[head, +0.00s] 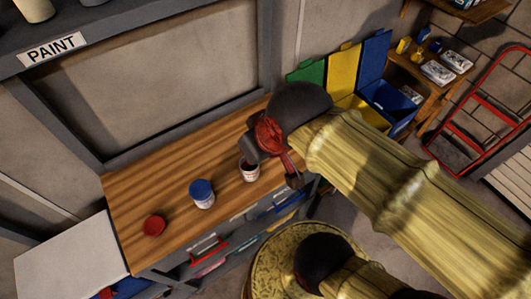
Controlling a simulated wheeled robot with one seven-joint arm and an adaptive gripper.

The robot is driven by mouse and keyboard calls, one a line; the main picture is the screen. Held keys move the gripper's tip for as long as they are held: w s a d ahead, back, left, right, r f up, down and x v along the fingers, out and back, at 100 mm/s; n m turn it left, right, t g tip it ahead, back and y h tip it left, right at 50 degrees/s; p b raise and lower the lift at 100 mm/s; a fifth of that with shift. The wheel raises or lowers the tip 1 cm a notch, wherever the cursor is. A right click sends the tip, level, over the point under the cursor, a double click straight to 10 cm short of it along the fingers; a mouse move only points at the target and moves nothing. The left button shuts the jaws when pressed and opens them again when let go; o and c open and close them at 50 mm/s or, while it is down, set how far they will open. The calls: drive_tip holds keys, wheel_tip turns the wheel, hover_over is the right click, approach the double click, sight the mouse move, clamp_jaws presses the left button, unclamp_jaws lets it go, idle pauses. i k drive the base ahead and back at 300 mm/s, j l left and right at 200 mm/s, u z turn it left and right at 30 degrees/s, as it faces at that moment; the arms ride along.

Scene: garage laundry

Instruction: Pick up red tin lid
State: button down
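The red tin lid (154,225) lies flat near the left front of the wooden workbench (140,192). To its right stands a white tin with a blue lid (203,195). Further right stands a white tin without a lid, with reddish contents (250,173). My gripper (274,167) is over the right end of the bench, well to the right of the red lid. Its two fingers are spread apart, with nothing seen held. The left finger overlaps the lidless tin's top edge in the picture; I cannot tell whether they touch.
A white-topped surface (70,258) adjoins the bench's left end. Coloured bins (388,105) and a small wooden shelf (432,82) stand at the back right. A red-framed ladder or cart (484,112) is far right. The bench top behind the tins is clear.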

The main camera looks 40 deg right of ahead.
sight(154, 225)
drive_tip(key=z, duration=0.25)
drive_tip(key=j+u, duration=0.1)
drive_tip(key=u, duration=0.3)
drive_tip(key=j+u, duration=0.1)
drive_tip(key=u, duration=0.3)
drive_tip(key=j+u, duration=0.15)
drive_tip(key=u, duration=0.25)
drive_tip(key=z, duration=1.45)
drive_tip(key=j, duration=0.45)
drive_tip(key=k+j, duration=0.15)
drive_tip(key=j, duration=0.3)
drive_tip(key=j+z, duration=0.1)
drive_tip(key=j, duration=0.35)
drive_tip(key=k+j, duration=0.15)
drive_tip(key=j, duration=0.25)
drive_tip(key=k+j, duration=0.1)
drive_tip(key=j, duration=0.35)
drive_tip(key=k+j+z, duration=0.1)
drive_tip(key=j, duration=0.35)
